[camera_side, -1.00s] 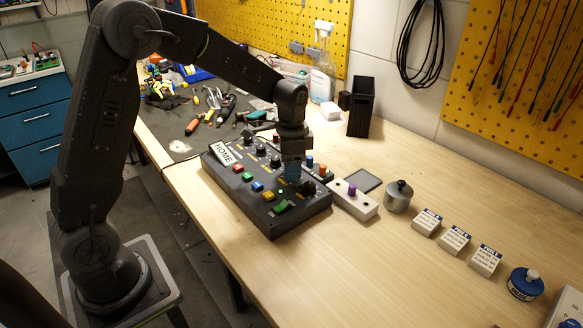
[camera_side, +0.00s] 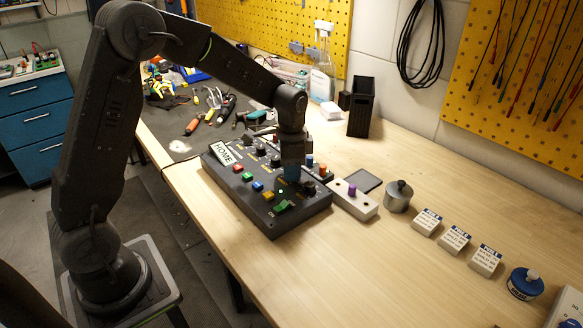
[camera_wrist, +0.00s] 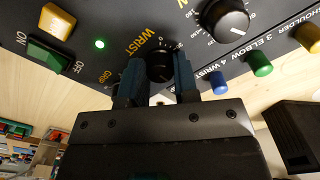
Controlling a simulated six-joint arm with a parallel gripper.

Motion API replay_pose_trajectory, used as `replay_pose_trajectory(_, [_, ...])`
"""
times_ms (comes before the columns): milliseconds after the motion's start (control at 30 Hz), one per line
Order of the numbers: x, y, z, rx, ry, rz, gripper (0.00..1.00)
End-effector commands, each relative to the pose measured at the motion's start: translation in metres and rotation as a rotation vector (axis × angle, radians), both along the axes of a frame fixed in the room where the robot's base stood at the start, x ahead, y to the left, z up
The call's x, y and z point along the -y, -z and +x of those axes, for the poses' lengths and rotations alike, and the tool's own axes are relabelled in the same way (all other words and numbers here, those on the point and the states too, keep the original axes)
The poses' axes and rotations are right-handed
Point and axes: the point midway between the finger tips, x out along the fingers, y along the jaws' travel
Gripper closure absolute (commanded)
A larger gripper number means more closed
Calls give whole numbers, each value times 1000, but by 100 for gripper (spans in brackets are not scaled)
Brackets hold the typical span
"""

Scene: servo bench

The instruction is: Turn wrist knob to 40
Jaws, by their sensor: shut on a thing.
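The control box (camera_side: 250,205) stands on the bench with its sloped panel of knobs and buttons. In the wrist view the black wrist knob (camera_wrist: 158,68) sits beside yellow WRIST lettering, between the two blue-grey fingers of my gripper (camera_wrist: 160,78). The fingers are shut on the knob. Its scale is mostly covered, so I cannot read its setting. In the side view my gripper (camera_side: 291,172) points down onto the right part of the panel and hides the knob.
A larger black knob with a white pointer (camera_wrist: 226,20) is close by. A green switch (camera_wrist: 48,55) and a lit green lamp (camera_wrist: 100,44) are to the left. A small box with a purple knob (camera_side: 353,200) stands right of the control box. The bench front is clear.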

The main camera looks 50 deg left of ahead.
Motion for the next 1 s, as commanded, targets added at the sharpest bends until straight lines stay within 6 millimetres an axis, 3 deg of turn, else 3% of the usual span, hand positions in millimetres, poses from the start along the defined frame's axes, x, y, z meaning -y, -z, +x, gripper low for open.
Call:
replay_pose_trajectory(467, [0, -1, 0, 0, -154, 0, 96])
replay_pose_trajectory(1000, [0, -1, 0, 1, -650, 0, 96])
